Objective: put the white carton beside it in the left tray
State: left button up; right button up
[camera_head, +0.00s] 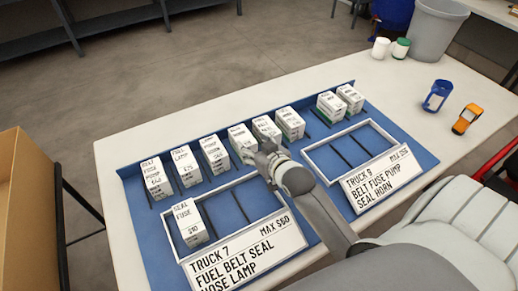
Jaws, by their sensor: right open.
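Several white cartons with printed labels stand in a row along the back of a blue board (135,195); one white carton (212,153) stands left of my right gripper. The left tray (247,258), marked Truck 7, has a pale rim and dark dividers. A white carton (189,222) labelled Seal Fuse $10 stands in its left compartment; the rest that shows is empty. My right gripper (262,161) is open, over the left tray's back right, close to two row cartons (240,140) (264,130). It partly hides one; contact cannot be told. My left gripper is out of view.
The right tray (377,185), marked Truck 9, looks empty. Two cartons with green sides (331,106) stand behind it.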

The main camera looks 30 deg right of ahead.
aim_at(244, 138)
jog(key=shift+o, duration=0.2)
jog(key=shift+v, duration=1.4)
jog(key=x, duration=0.8)
jog(key=shift+d, duration=0.15)
jog(key=x, duration=0.4)
jog(key=shift+f, duration=0.1)
jog(key=c, duration=1.1)
